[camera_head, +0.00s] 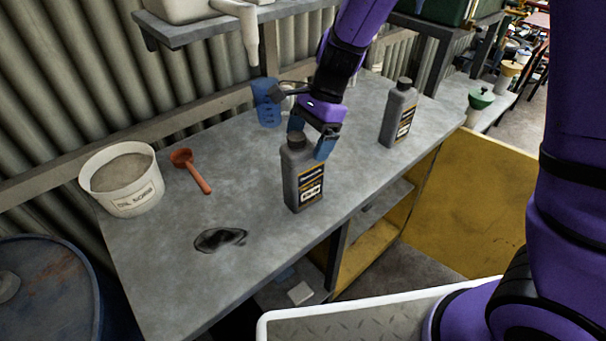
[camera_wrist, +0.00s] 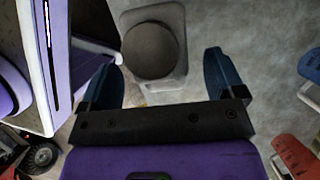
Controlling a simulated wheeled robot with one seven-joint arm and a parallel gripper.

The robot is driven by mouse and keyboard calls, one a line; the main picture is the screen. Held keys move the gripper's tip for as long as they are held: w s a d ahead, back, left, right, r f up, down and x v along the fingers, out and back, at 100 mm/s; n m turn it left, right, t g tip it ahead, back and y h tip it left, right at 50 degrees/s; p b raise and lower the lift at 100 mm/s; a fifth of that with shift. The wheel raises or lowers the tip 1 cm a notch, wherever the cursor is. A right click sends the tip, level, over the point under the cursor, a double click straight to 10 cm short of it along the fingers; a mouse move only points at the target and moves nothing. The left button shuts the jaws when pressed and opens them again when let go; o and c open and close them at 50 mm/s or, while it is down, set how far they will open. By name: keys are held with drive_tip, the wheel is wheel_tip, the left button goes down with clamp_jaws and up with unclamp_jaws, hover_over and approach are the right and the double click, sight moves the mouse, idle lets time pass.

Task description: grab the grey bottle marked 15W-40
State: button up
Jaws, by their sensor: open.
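A grey bottle (camera_head: 292,172) with a dark round cap stands upright on the workbench. Its black label has a white panel, too small to read surely. A similar grey bottle (camera_head: 397,118) stands further back to the right; its number is also unreadable. My gripper (camera_head: 311,140) is open, at the top of the nearer bottle, on its far side. In the wrist view a grey bottle (camera_wrist: 179,70) shows its cap from above, just beyond and between the blue fingertips (camera_wrist: 161,70). I cannot tell whether the fingers touch it.
The grey workbench (camera_head: 255,205) also holds a white tub (camera_head: 130,195), an orange scoop (camera_head: 195,172), a dark oil puddle (camera_head: 220,239) and a blue jug (camera_head: 266,110) behind my gripper. A shelf (camera_head: 205,32) overhangs the back. Bare bench lies left of the nearer bottle.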

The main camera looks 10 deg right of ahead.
drive_tip(key=shift+x, duration=1)
clamp_jaws()
drive_tip(key=shift+r, duration=0.1)
